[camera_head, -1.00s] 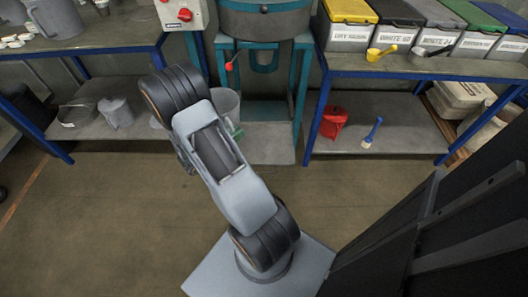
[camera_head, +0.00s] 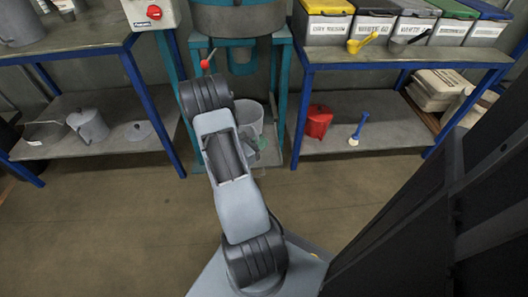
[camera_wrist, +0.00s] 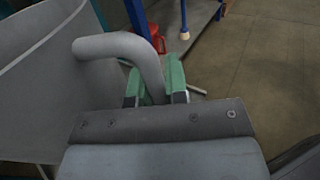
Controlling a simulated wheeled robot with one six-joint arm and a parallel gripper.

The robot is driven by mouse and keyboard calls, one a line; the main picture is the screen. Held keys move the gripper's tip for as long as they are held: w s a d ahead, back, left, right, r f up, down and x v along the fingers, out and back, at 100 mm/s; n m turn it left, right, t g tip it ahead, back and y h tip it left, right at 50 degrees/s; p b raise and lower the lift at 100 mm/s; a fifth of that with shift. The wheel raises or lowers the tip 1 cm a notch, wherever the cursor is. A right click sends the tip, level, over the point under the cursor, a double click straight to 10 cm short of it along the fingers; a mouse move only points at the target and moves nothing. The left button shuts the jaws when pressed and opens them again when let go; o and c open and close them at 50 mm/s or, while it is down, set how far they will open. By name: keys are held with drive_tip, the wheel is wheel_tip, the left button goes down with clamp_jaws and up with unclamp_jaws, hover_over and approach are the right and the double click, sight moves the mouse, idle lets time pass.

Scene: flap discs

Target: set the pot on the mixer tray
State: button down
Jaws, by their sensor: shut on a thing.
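The grey pot (camera_head: 250,116) shows behind my arm in the head view, in front of the teal mixer stand. In the wrist view the pot (camera_wrist: 45,85) fills the left side, and its curved handle runs between the green fingers of my gripper (camera_wrist: 156,90). My gripper (camera_head: 261,141) is shut on this handle, partly hidden by my arm in the head view. The mixer tray (camera_head: 271,158) is the low grey plate between the stand's legs, partly covered by my arm and the pot. The pot overlaps the tray in the picture; I cannot tell whether they touch.
The mixer drum (camera_head: 238,20) and a red-knobbed lever (camera_head: 205,64) are above. The right shelf holds a red can (camera_head: 319,121) and a brush (camera_head: 359,129). Blue table legs flank the stand. The front floor is clear.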

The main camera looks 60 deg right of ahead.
drive_tip(key=shift+s+d+f+b, duration=0.1)
drive_tip(key=shift+d+f+b, duration=0.1)
drive_tip(key=shift+f+b, duration=0.4)
drive_tip(key=shift+s+d+f+b, duration=0.1)
drive_tip(key=shift+d+f+b, duration=0.15)
drive_tip(key=shift+f, duration=0.65)
drive_tip(key=shift+s+d+f+b, duration=0.15)
drive_tip(key=shift+f+b, duration=0.3)
drive_tip(key=shift+f, duration=0.3)
drive_tip(key=shift+f, duration=0.2)
drive_tip(key=c, duration=1.1)
unclamp_jaws()
